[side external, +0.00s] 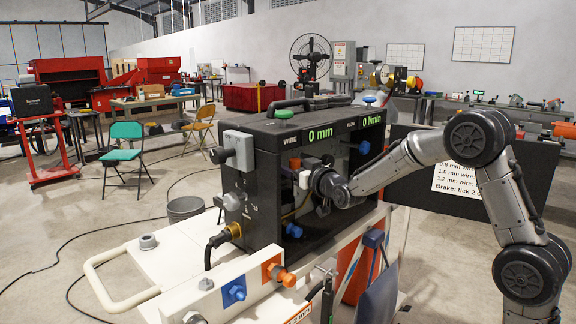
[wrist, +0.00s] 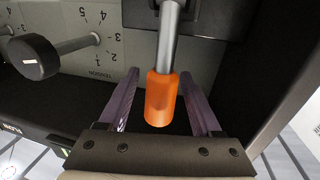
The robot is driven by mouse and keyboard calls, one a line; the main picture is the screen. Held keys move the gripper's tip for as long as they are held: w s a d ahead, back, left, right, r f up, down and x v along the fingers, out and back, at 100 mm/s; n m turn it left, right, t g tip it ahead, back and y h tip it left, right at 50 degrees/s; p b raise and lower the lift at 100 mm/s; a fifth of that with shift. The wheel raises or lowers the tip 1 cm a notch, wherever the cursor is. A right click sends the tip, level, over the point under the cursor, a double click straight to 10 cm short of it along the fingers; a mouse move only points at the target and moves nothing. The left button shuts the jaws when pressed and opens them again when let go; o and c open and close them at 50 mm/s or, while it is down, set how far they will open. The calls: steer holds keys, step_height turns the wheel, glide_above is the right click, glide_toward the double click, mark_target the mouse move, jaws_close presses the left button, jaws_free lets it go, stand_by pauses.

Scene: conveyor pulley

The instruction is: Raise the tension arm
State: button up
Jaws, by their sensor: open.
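In the wrist view, an orange handle (wrist: 162,98) sits on the end of a grey metal rod (wrist: 168,35), which I take to be the tension arm. My gripper (wrist: 160,78) is open, with one purple-grey finger on each side of the handle. There appears to be a gap on both sides. In the side view my gripper (side external: 301,179) reaches into the open front of the black wire feeder (side external: 262,148).
A black knob (wrist: 35,57) stands out beside a numbered tension scale (wrist: 92,20) at the left in the wrist view. Dark housing walls surround the gripper closely. In the side view, a white cart (side external: 165,255) carries the feeder, and a black sign board (side external: 425,165) stands behind my arm.

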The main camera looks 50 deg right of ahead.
steer(key=shift+w, duration=0.2)
jaws_close()
stand_by(0.3)
stand_by(1.1)
